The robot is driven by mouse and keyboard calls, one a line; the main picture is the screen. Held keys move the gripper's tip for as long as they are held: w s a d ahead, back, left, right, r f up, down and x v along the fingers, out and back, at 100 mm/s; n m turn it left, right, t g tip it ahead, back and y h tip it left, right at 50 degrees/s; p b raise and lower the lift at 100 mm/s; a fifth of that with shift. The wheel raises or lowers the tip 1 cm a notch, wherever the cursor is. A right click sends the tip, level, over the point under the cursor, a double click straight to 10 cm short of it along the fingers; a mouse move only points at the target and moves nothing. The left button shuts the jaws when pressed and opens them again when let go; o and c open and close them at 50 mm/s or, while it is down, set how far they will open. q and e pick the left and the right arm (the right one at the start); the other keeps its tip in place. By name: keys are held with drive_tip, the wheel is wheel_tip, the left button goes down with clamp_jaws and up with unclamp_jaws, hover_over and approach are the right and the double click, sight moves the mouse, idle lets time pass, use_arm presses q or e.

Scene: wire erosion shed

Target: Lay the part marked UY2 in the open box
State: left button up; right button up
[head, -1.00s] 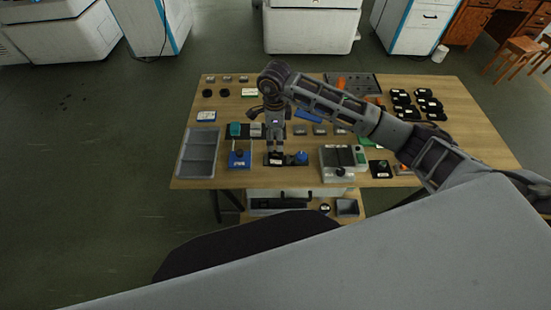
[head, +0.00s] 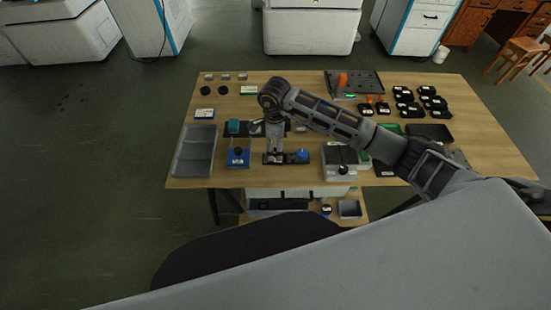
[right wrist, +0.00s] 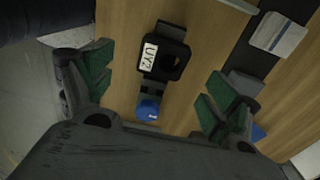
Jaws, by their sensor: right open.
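The part marked UY2 (right wrist: 165,52) is a black block with a white label and a round dark hole. It shows between my right fingers in the right wrist view, in line with a dark piece and a blue knob (right wrist: 148,108). In the head view the blue knob (head: 302,155) sits at the right end of a black strip (head: 288,159). My right gripper (head: 277,150) points down over the strip's left part. Its green-padded fingers (right wrist: 152,95) are open, with nothing held. I cannot tell which container is the open box. My left gripper is out of view.
A grey compartment tray (head: 181,170) lies at the table's left edge. A blue fixture (head: 238,158) stands left of the strip, and a grey unit (head: 338,172) with a dark top stands right. Several black parts (head: 405,100) lie at the back right. A small grey bin (head: 349,209) stands below.

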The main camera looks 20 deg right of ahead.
drive_tip(key=shift+f, duration=0.4)
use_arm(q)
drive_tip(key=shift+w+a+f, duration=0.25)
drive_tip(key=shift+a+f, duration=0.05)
use_arm(e)
drive_tip(key=shift+f, duration=0.15)
